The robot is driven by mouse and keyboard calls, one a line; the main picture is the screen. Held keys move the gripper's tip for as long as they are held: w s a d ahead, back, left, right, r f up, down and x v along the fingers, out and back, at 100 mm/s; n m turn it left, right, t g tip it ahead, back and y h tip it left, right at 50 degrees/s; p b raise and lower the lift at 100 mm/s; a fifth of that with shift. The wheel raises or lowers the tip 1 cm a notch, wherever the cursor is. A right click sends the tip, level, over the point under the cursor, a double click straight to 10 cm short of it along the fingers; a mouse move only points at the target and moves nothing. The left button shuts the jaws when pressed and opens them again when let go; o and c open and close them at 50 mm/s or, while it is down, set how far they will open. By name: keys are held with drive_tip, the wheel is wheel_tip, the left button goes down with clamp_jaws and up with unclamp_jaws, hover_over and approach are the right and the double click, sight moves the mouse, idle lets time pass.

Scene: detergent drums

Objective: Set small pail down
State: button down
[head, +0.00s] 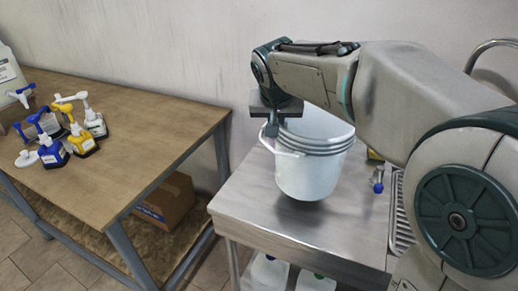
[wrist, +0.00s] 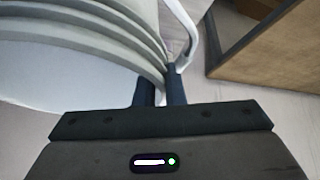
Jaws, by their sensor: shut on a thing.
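The small pail (head: 308,172) is white with a ribbed rim and a pale handle. In the head view it is upright over the left part of the steel table (head: 245,205). I cannot tell for sure whether its base touches the steel. The pail's far side is hidden.
A wooden table (head: 150,120) on the left holds several pump bottles (head: 75,130) and a large jug (head: 10,75). A cardboard box (head: 165,205) is below it. White containers (head: 270,272) stand under the steel table.

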drive_tip(key=a+f, duration=0.5)
drive_tip(key=f, duration=0.2)
drive_tip(key=shift+s, duration=0.15)
drive_tip(key=c, duration=1.5)
unclamp_jaws()
drive_tip(key=shift+d, duration=0.1)
drive_tip(key=shift+r, duration=0.1)
